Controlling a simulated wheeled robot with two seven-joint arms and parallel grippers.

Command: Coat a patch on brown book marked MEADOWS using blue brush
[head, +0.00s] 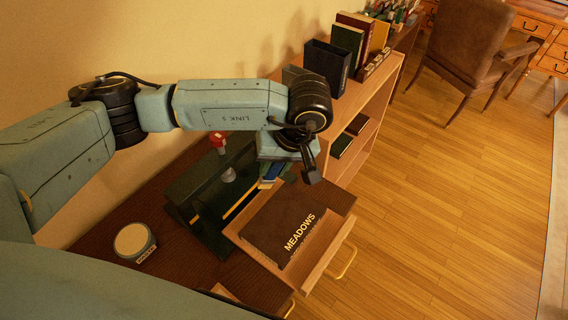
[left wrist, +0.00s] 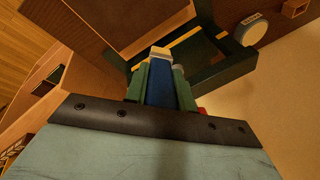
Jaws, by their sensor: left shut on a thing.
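The brown book marked MEADOWS (head: 283,222) lies flat on a light wooden board or drawer in the head view, its title facing up. My left gripper (head: 271,178) is above the far-left side of the book, partly hidden by its own wrist. In the left wrist view, the two green fingers of this gripper (left wrist: 160,75) are shut on the blue brush (left wrist: 159,88), whose pale end points away from the wrist. The brush appears apart from the book, but the exact gap cannot be told. My right gripper is not in view.
A dark green stand (head: 205,190) with a red knob (head: 217,140) stands left of the book. A round labelled pot (head: 134,241) is on the dark desk (head: 85,225). A shelf (head: 375,95) with upright books is behind; a chair (head: 475,45) stands on open floor.

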